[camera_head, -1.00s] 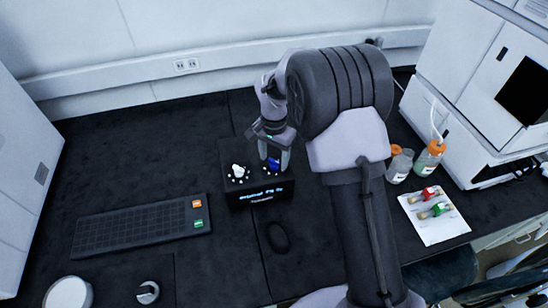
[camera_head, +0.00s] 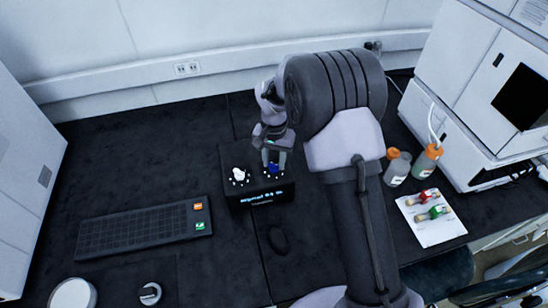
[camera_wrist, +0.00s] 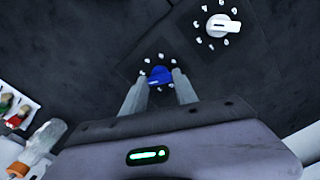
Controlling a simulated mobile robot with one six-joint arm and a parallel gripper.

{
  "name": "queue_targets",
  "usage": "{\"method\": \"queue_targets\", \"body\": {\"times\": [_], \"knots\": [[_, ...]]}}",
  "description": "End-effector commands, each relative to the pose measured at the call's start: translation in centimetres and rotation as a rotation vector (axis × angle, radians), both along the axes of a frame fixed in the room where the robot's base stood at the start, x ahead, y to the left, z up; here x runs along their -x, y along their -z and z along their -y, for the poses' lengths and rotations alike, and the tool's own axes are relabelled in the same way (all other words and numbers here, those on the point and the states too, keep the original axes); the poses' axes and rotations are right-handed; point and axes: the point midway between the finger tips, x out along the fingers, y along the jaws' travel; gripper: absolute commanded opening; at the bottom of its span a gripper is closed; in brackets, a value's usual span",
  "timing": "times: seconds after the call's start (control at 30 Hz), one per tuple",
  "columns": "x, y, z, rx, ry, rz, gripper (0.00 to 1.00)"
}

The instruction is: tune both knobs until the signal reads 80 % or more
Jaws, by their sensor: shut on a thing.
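A black box (camera_head: 233,194) stands on the bench with a white knob (camera_head: 238,174) on the left of its top and a blue knob (camera_head: 272,168) on the right. Its front display (camera_head: 265,197) shows a signal percentage in blue, too small to read surely. My gripper (camera_head: 274,160) points down at the blue knob. In the wrist view, the two fingers of my gripper (camera_wrist: 159,86) are shut on the blue knob (camera_wrist: 160,75), one on each side. The white knob (camera_wrist: 221,25) is free at the upper right there, its pointer to the right. White dots ring both knobs.
A dark keyboard (camera_head: 145,233) lies to the left and a mouse (camera_head: 278,240) in front of the box. Orange-capped bottles (camera_head: 397,168) and a white sheet with vials (camera_head: 441,231) are on the right. My arm covers the bench between.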

Motion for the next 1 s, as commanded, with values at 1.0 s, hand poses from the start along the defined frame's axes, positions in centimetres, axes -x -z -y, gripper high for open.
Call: {"method": "queue_targets", "body": {"times": [1.0], "knots": [[-0.08,-0.08,-0.02,0.0,-0.509,0.002,0.0]]}}
